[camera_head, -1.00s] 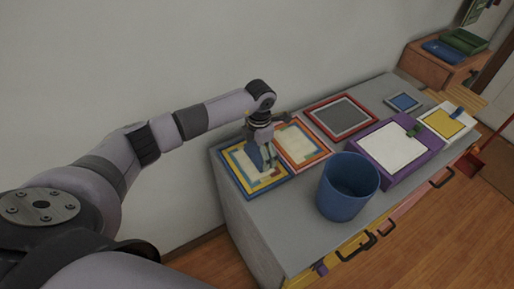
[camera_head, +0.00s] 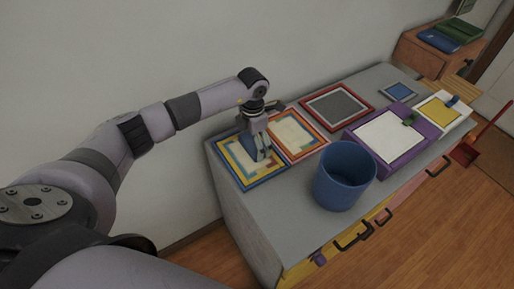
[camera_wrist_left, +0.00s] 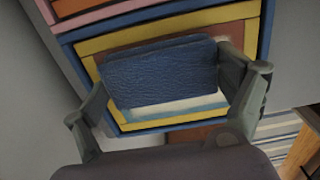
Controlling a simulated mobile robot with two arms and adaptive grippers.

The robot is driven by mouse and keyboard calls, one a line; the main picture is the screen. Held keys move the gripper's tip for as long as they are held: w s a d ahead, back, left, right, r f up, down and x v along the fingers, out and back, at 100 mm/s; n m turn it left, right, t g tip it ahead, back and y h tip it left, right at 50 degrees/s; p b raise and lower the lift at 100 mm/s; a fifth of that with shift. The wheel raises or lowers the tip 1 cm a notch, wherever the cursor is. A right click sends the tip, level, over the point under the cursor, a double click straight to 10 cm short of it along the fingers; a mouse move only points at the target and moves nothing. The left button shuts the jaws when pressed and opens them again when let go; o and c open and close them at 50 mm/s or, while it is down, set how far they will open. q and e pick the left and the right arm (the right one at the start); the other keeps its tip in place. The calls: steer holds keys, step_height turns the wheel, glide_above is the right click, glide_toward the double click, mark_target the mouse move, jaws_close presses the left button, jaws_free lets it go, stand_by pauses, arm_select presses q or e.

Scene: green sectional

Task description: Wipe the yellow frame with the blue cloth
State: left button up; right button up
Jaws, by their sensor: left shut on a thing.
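The yellow frame (camera_head: 233,167) has a blue outer edge and lies flat at the near left end of the grey cabinet top. It also shows in the left wrist view (camera_wrist_left: 205,20). My left gripper (camera_head: 261,156) points down over this frame. In the left wrist view its fingers are shut on the blue cloth (camera_wrist_left: 160,75), a dark blue folded pad that covers the middle of the frame. The cloth is mostly hidden by the gripper in the head view. I cannot tell whether the cloth touches the frame. My right gripper is not in view.
An orange-red frame (camera_head: 322,147) lies beside the yellow one, with a red frame (camera_head: 367,105) farther along. A blue bucket (camera_head: 345,180) stands near the cabinet's front edge. A purple frame (camera_head: 425,145) and smaller frames lie to the right. Bare grey top (camera_head: 290,195) shows left of the bucket.

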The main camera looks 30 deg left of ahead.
arm_select(q)
steer(key=shift+w+a+f, duration=0.1)
steer(key=shift+w+a, duration=0.1)
steer(key=shift+a, duration=0.25)
steer(key=shift+s+d+p, duration=0.35)
steer(key=shift+s+d, duration=0.05)
steer(key=shift+d, duration=0.2)
steer(key=shift+s+d+p, duration=0.25)
steer(key=shift+s+d, duration=0.1)
steer(key=shift+d, duration=0.3)
steer(key=shift+s+d+p, duration=0.25)
steer(key=shift+s+d, duration=0.1)
steer(key=shift+d, duration=0.3)
steer(key=shift+w+a+b, duration=0.3)
steer(key=shift+a+b, duration=0.1)
steer(key=shift+a, duration=0.1)
steer(key=shift+w+a+b, duration=0.55)
steer(key=shift+a+b, duration=0.05)
steer(key=shift+a, duration=0.3)
steer(key=shift+w+a, duration=0.25)
steer(key=shift+a, duration=0.25)
